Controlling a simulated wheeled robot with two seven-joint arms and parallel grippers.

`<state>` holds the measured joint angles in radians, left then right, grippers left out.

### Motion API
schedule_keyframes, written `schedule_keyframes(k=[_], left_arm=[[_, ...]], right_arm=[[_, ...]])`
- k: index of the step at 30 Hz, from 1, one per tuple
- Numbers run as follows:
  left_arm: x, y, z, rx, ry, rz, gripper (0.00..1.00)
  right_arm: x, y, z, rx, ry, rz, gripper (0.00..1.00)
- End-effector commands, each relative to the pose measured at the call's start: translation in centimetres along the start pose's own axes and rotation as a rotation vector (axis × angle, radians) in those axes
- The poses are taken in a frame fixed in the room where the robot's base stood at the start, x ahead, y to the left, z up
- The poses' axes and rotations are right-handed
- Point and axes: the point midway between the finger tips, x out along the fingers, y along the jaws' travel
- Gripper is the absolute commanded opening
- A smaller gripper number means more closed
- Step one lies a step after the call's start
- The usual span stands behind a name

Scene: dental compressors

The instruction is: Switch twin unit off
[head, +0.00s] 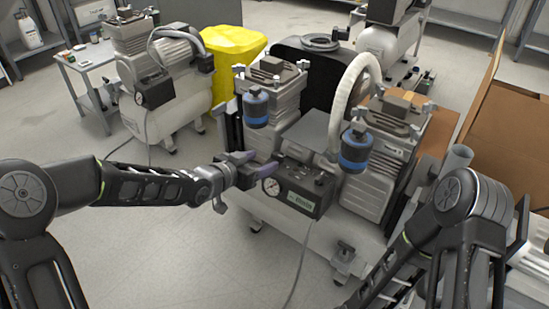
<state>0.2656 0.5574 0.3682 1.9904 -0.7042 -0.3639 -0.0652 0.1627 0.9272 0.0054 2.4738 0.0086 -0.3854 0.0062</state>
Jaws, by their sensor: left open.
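The twin unit (320,232) stands in the middle, a white tank on casters with two finned grey compressor heads and two blue-banded filters. Its dark control box (298,190) faces me, with a round white gauge at the left of its front and small knobs or switches on top, too small to read. My left gripper (258,168) is open, at the left upper end of the control box, close to the gauge; I cannot tell whether it touches the box. My right arm shows at the lower right, but its gripper is not in view.
A single compressor (165,85) stands at the back left near a small table (88,62) and a yellow bin (232,58). Another unit (390,45) stands behind. Cardboard (505,130) leans on the right. The floor at the front left is clear.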

Motion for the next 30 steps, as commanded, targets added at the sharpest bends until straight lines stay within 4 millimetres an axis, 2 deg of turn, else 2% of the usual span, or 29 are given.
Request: schedule_keyframes(k=[15, 26, 30], left_arm=[[6.9, 0.1, 0.2, 0.000, 0.001, 0.002, 0.60], [7.4, 0.1, 0.1, -0.001, -0.001, 0.001, 0.60], [7.4, 0.1, 0.1, -0.001, -0.001, 0.001, 0.49]], right_arm=[[2.7, 0.8, -0.2, 0.001, 0.012, 0.000, 0.36], [2.8, 0.8, -0.2, 0.001, 0.014, 0.000, 0.36], [2.8, 0.8, -0.2, 0.001, 0.014, 0.000, 0.36]])
